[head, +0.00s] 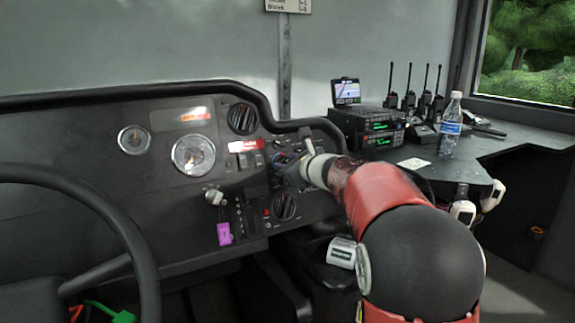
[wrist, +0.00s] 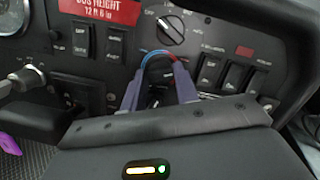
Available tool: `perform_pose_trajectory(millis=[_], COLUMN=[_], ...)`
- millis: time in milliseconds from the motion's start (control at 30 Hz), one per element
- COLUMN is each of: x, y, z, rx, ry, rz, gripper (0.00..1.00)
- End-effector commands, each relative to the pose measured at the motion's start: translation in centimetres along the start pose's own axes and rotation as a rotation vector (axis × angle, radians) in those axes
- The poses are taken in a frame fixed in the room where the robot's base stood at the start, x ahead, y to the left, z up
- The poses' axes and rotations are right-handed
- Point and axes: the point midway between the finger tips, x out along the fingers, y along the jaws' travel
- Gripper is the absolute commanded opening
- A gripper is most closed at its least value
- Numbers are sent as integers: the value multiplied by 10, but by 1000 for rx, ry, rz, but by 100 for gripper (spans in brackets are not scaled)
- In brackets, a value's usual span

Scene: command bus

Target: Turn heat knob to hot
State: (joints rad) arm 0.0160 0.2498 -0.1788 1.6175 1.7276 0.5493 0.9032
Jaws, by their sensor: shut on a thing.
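The heat knob (wrist: 160,92) is between the fingertips of my gripper (wrist: 158,96) in the wrist view. A blue-to-red arc (wrist: 157,57) shows around its top, blue at the left and red at the right. My gripper is shut on the knob, with one purple finger on each side. The fingers and wrist hide most of the knob, so I cannot tell where its pointer is. In the head view, my gripper (head: 290,170) is at the right part of the dashboard, and the knob is mostly hidden behind it.
Another knob (wrist: 171,29) is just above the fingers. Black rocker switches (wrist: 235,77) lie to the right, and a key (wrist: 27,77) to the left. The steering wheel (head: 140,245) is at the left. A water bottle (head: 450,125) and radios (head: 372,130) stand on the right-hand shelf.

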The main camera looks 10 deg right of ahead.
Motion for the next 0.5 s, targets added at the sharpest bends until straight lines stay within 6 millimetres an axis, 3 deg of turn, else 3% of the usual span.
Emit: perform_pose_trajectory(millis=[500], x=[0], y=[0], z=[0], rx=[460], ry=[2], rz=[-81], gripper=[7])
